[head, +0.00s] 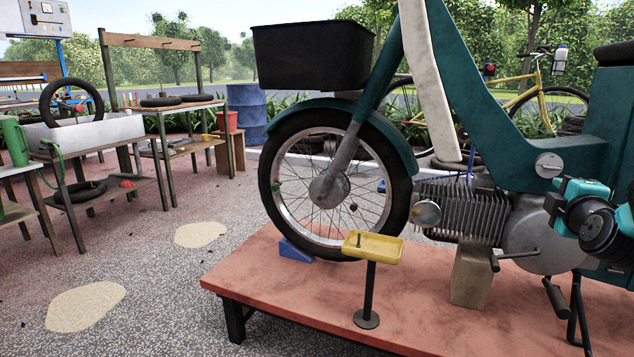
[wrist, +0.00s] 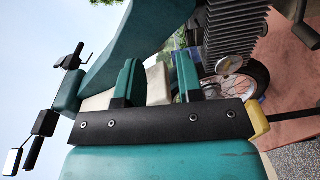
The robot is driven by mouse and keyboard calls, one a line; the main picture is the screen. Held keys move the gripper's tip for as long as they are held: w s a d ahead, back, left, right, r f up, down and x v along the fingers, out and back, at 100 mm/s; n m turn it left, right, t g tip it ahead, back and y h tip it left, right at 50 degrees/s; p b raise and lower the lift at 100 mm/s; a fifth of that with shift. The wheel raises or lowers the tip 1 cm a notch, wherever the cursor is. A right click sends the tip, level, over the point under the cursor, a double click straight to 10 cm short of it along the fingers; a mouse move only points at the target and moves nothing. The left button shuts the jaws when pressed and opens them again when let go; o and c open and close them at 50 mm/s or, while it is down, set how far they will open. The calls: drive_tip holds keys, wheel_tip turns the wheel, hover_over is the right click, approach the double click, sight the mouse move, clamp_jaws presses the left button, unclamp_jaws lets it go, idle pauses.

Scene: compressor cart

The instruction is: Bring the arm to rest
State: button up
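My gripper (wrist: 158,62) shows in the wrist view with its two teal fingers apart and nothing held between them. A pale leg shield of the moped shows beyond the gap. In the head view, teal and black parts of my arm (head: 590,215) show at the right edge, in front of the moped's engine; the fingertips cannot be made out there. The teal moped (head: 515,110) stands on a reddish platform (head: 300,290).
A yellow tray (head: 373,246) on a black post stands on the platform beside the front wheel (head: 338,185); its edge also shows in the wrist view (wrist: 259,118). A wooden block (head: 470,275) sits under the engine. Workbenches (head: 75,150) stand at left.

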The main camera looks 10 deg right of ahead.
drive_tip(key=s+a+f+m+g+y, duration=0.1)
drive_tip(key=s+a+f+g+y, duration=0.35)
drive_tip(key=a, duration=1.05)
drive_tip(key=w+a+r+m+g+y, duration=0.1)
drive_tip(key=w+a+y, duration=0.1)
drive_tip(key=a+y, duration=0.9)
drive_tip(key=s+a+m+g+h, duration=0.1)
drive_tip(key=s+a+g, duration=0.5)
drive_tip(key=s, duration=0.4)
drive_tip(key=s+a+m+g+h, duration=0.15)
drive_tip(key=s+a+g, duration=0.25)
drive_tip(key=s+a, duration=0.5)
wheel_tip(320, 180, up, 35)
drive_tip(key=s+d+p, duration=0.1)
drive_tip(key=p, duration=3.5)
drive_tip(key=shift+s+d+r, duration=0.15)
drive_tip(key=shift+s+d, duration=0.1)
drive_tip(key=shift+s, duration=0.15)
